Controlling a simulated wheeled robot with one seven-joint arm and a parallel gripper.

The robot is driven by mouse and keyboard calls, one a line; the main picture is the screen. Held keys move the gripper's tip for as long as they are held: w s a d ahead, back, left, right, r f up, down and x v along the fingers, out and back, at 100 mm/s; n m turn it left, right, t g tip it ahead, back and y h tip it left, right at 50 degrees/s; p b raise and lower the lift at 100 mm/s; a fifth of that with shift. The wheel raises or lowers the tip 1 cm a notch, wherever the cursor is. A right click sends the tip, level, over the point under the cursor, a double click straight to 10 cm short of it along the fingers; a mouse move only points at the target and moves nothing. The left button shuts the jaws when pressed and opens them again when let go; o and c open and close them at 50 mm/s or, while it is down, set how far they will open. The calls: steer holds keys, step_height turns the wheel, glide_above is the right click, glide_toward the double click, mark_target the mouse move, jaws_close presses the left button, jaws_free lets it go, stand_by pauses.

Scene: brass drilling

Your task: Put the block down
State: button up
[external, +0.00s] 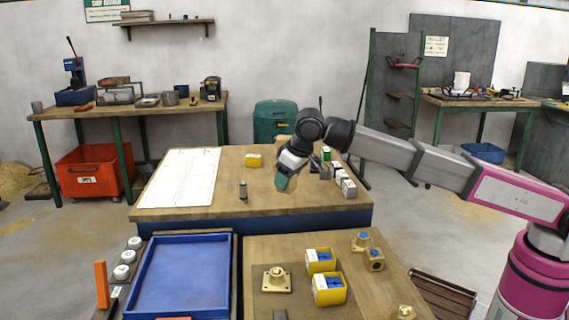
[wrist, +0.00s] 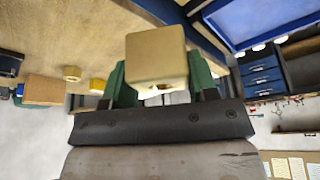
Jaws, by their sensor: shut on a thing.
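A tan, brass-coloured block (wrist: 156,55) is held between the green fingers of my gripper (wrist: 158,82) in the wrist view. One flat face of it points at the camera. In the external view my gripper (external: 285,180) hangs tilted down over the front right part of the rear wooden table (external: 225,200). The block is mostly hidden there behind the fingers. The gap between the block and the tabletop is hard to judge.
A white sheet (external: 180,177) covers the table's left. A small dark piece (external: 243,190) stands mid-table, and a yellow box (external: 254,160) lies behind. White boxes (external: 346,184) stand right of my gripper. In front are a blue tray (external: 182,278) and a bench with brass fittings (external: 277,280).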

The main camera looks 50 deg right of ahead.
steer(key=shift+m+h, duration=0.3)
steer(key=shift+m, duration=0.6)
steer(key=w+d+f, duration=0.1)
steer(key=w+d, duration=0.3)
steer(key=w+d+f, duration=0.2)
steer(key=w+d, duration=0.3)
steer(key=w+d+f, duration=0.2)
steer(key=w+d, duration=0.2)
steer(key=w, duration=0.1)
steer(key=shift+d+f, duration=0.2)
steer(key=shift+f, duration=2)
steer(key=shift+f, duration=0.1)
steer(key=o, duration=1.3)
steer(key=v, duration=1.2)
